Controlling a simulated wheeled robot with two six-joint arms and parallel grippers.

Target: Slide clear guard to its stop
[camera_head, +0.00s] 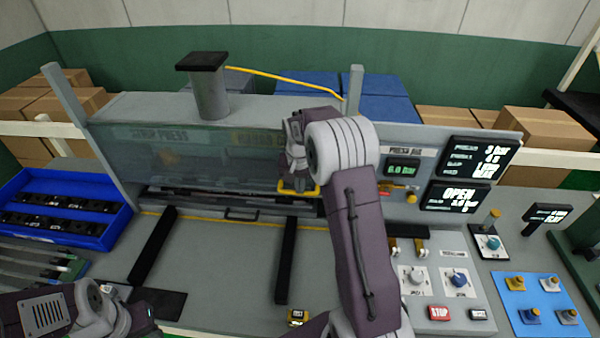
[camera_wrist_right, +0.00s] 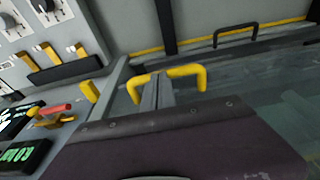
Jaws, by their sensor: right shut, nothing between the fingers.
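The clear guard (camera_head: 200,150) is a see-through panel across the front of the press, and the dark press bed shows below it. Its yellow handle (camera_head: 312,191) is at the guard's lower right; it also shows in the right wrist view (camera_wrist_right: 188,70). My right gripper (camera_head: 299,184) is at this handle, shut with nothing held. In the wrist view its closed fingers (camera_wrist_right: 152,92) lie between the handle's two legs; I cannot tell whether they touch it. My left arm is at the bottom left, away from the guard, and its fingers are unclear.
A blue tray (camera_head: 60,190) with dark clips stands left of the press. Two black rails (camera_head: 287,260) lie on the grey table. The control panel (camera_head: 440,290) with knobs and a red stop button is at right. A display (camera_head: 458,196) reads OPEN. Table between the rails is clear.

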